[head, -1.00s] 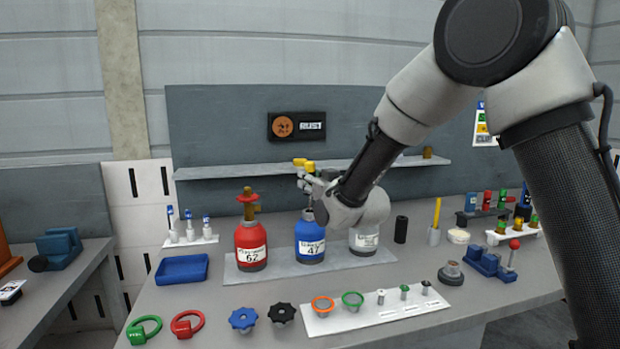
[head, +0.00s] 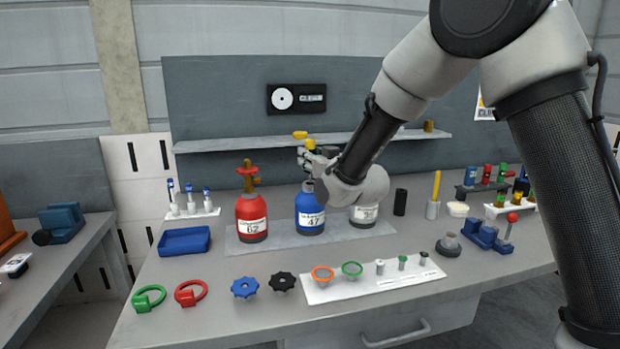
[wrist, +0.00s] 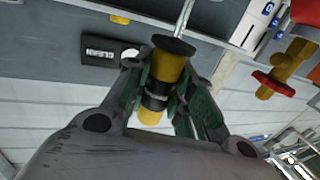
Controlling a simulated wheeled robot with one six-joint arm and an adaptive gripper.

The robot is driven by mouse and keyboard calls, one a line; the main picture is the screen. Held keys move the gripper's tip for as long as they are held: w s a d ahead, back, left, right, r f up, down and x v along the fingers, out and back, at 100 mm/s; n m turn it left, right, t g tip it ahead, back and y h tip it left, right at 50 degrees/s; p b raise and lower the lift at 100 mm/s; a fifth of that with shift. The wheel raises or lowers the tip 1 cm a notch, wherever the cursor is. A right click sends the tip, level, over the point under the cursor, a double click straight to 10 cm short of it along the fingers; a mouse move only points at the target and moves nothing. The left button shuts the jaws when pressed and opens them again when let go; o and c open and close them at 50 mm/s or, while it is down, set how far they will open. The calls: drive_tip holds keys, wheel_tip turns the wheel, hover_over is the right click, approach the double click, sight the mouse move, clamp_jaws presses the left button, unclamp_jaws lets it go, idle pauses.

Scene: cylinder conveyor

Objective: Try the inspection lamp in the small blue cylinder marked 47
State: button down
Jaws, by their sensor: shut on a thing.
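The small blue cylinder (head: 310,216) marked 47 stands upright on a grey mat (head: 372,238) on the bench. My gripper (head: 313,166) is above it and shut on the inspection lamp. In the wrist view my gripper's fingers (wrist: 163,92) close around the lamp's yellow and black body (wrist: 168,66). A thin metal stem runs from the lamp's dark collar out of the picture. In the head view the lamp's yellow end (head: 310,144) shows above the fingers. The lamp's lower tip is hidden, so I cannot tell how deep it sits in the cylinder's neck.
A red cylinder (head: 251,217) marked 62 stands close on the left, with a valve on top. A pale cylinder (head: 364,214) stands close on the right, partly behind my wrist. A shelf (head: 230,146) and a wall panel (head: 297,98) are behind. A blue tray (head: 184,241) lies left.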

drive_tip(key=shift+r, duration=0.1)
idle(0.3)
drive_tip(key=shift+r, duration=4.9)
